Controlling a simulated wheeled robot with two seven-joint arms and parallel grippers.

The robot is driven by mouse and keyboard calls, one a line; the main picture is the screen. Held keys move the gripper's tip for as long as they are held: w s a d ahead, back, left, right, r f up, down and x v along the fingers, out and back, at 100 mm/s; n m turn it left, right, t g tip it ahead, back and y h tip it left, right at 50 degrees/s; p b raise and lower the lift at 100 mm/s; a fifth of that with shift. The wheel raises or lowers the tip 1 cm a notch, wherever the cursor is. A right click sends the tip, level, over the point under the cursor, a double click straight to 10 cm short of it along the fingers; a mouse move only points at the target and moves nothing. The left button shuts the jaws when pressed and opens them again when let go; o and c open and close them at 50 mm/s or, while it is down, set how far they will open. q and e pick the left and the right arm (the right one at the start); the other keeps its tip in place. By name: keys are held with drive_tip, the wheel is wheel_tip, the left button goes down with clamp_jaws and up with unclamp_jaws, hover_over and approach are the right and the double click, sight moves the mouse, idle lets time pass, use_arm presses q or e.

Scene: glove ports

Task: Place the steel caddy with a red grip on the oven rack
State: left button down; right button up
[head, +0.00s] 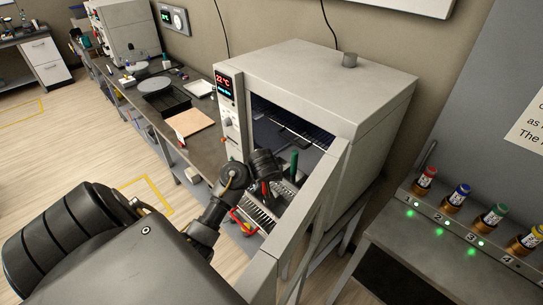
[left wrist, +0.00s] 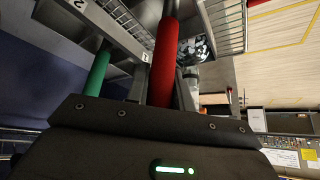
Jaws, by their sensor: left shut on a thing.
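The steel caddy with a red grip is in my left gripper (head: 264,176). Its red grip (left wrist: 165,62) stands between the fingers in the left wrist view. Its slotted steel body (head: 256,216) hangs below the gripper at the oven's open front, partly hidden by my arm. A green grip (head: 294,164) of another caddy stands just right of it; this also shows in the left wrist view (left wrist: 97,75). The oven (head: 330,75) is open, with a wire rack (head: 290,120) visible in the upper part of its chamber. My right gripper is not in view.
The open oven door (head: 312,205) stands close to the right of the caddies. A bench (head: 150,112) with a tan board (head: 190,122) runs along the left of the oven. A side table (head: 440,240) with colour-capped bottles is at the right.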

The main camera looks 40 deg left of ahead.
use_arm(q)
drive_tip(key=shift+s, duration=0.1)
drive_tip(key=shift+f, duration=0.1)
drive_tip(key=c, duration=1.2)
unclamp_jaws()
